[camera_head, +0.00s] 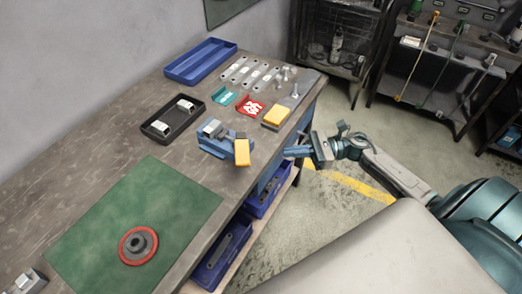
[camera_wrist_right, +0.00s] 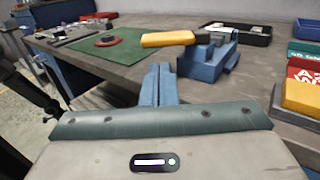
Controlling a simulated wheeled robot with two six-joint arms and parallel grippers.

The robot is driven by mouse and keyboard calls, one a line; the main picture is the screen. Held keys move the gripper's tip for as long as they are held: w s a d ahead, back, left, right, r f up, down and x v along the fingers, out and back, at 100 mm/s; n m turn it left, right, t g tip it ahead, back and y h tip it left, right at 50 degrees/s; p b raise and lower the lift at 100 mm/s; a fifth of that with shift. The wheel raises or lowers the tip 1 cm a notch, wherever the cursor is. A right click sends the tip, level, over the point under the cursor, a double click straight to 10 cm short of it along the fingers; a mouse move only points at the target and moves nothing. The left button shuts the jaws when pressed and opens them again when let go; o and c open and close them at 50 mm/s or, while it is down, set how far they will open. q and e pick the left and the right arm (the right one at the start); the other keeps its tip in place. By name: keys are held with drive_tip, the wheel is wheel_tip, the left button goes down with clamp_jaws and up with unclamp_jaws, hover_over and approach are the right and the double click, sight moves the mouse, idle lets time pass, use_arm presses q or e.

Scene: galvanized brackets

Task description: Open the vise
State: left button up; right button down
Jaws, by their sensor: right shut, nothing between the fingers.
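The blue vise (camera_head: 210,146) stands on the bench near its front edge, with a grey top part. Its yellow handle (camera_head: 242,152) sits at the side facing the bench edge. In the right wrist view the vise (camera_wrist_right: 205,62) is just beyond my fingers, and the yellow handle (camera_wrist_right: 168,39) reaches out to the left. I cannot tell how far its jaws are apart. My right gripper (camera_head: 288,152) is shut and empty, off the bench edge to the right of the vise, apart from the handle. Its blue fingers (camera_wrist_right: 158,84) lie together in the wrist view. My left gripper is not in view.
A black tray (camera_head: 151,128) with white-labelled parts lies behind the vise. A yellow-topped block (camera_head: 276,116), a red card (camera_head: 250,106) and a blue tray (camera_head: 176,70) are farther back. A green mat (camera_head: 110,215) carries a red-rimmed disc (camera_head: 138,245). Blue bins (camera_head: 208,275) sit below the bench.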

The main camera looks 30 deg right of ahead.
drive_tip(key=p, duration=0.4)
approach(242, 149)
drive_tip(key=a, duration=0.4)
drive_tip(key=shift+a+f+p, duration=0.35)
drive_tip(key=shift+a, duration=0.2)
drive_tip(key=shift+w, duration=0.15)
